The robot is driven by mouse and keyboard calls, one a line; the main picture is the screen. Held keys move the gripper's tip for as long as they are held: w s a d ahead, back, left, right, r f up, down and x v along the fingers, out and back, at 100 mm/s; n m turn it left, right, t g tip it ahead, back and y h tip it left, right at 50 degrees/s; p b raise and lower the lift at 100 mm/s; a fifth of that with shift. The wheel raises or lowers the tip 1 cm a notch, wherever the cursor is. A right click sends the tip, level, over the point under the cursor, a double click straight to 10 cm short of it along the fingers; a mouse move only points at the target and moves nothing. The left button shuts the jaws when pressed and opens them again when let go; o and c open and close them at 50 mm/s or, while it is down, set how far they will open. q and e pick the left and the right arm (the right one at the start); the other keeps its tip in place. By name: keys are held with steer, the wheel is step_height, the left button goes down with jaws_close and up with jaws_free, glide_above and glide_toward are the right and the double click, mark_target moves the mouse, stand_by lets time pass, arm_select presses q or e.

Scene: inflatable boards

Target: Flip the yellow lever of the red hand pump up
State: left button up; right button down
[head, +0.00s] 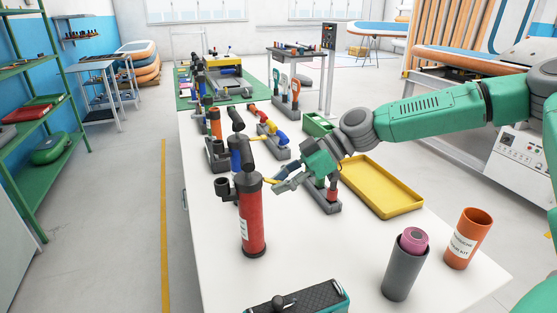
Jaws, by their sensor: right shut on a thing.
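The red hand pump (252,222) stands upright on the near left part of the white table. It has a black top and a dark side outlet pointing left. Its yellow lever (269,181) sticks out to the right from the black top, roughly level. My right gripper (277,185) reaches in from the right and is shut on the lever's outer end. The fingers hide part of the lever's tip. My left gripper is not in view.
A yellow tray (382,187) lies right of my gripper. A grey cup (400,272) holding a pink roll and an orange cup (466,240) stand at the near right. A dark-topped box (300,298) sits at the front edge. Several other pumps stand behind the red one.

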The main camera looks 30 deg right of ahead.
steer(key=h+p, duration=0.1)
steer(key=p, duration=0.2)
steer(key=r+g+h+p, duration=0.1)
steer(key=h+p, duration=0.1)
steer(key=p, duration=0.1)
steer(key=shift+s+d+r+g, duration=0.1)
steer(key=shift+s+r+g, duration=0.05)
steer(key=shift+g, duration=0.15)
steer(key=shift+g+h+p, duration=0.3)
steer(key=shift+h+p, duration=0.7)
steer(key=shift+p, duration=0.15)
steer(key=c, duration=1.4)
jaws_free()
steer(key=shift+c, duration=0.2)
